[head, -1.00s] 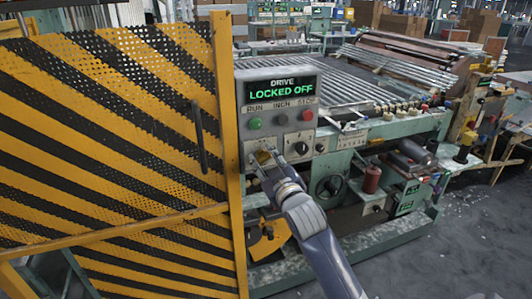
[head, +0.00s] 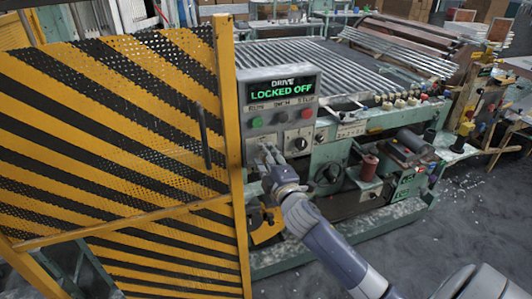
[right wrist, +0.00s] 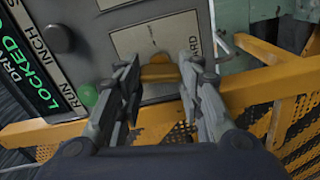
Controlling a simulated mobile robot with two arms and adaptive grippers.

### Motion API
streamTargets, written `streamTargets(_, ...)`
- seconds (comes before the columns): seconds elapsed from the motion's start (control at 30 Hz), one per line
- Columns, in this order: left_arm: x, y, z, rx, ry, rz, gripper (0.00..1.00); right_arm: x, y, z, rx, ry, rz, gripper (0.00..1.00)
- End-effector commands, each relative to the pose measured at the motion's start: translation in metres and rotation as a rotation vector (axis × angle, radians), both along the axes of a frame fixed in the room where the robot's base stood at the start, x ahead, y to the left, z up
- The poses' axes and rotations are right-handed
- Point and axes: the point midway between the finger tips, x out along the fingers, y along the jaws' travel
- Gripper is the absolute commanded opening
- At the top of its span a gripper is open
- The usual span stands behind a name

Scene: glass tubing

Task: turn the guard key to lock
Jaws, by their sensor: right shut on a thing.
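The guard key (right wrist: 160,74) is a brass-yellow key in the lower plate of the control panel, labelled with a word ending in "ARD". My right gripper (right wrist: 158,66) is shut on the key, one finger on each side of it. In the head view my right gripper (head: 268,155) is at the lower left of the control panel (head: 283,110), and its fingers hide the key. The panel's display (head: 283,90) reads "DRIVE LOCKED OFF" in green. My left gripper is not in view.
A yellow and black striped mesh guard (head: 110,140) with a dark handle (head: 204,138) stands left of the panel. Green, grey and red buttons and a dark knob (head: 300,144) sit above and right of the key. The roller machine (head: 330,65) extends behind.

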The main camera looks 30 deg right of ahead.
Motion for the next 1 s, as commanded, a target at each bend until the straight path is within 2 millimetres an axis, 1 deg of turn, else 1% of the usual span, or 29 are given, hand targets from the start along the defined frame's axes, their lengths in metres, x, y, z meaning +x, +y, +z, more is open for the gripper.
streamTargets(0.03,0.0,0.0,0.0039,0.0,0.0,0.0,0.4,-0.0001,0.0,0.0,-0.031,0.012,0.0,0.11)
streamTargets(0.2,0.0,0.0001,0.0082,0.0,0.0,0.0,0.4,-0.0003,-0.0002,-0.0009,-0.118,0.032,0.0,0.11)
streamTargets(0.4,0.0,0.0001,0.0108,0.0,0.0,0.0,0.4,-0.0002,0.0001,-0.0016,-0.176,0.045,0.001,0.11)
streamTargets(0.93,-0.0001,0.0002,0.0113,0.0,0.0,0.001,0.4,-0.0002,0.0001,-0.0026,-0.2,0.051,0.001,0.11)
streamTargets(0.97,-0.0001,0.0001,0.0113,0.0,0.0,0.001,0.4,-0.0002,0.0001,-0.0026,-0.2,0.051,0.001,0.37)
streamTargets(1.0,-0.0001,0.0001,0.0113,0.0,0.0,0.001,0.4,-0.0002,0.0001,-0.0026,-0.2,0.051,0.001,0.46)
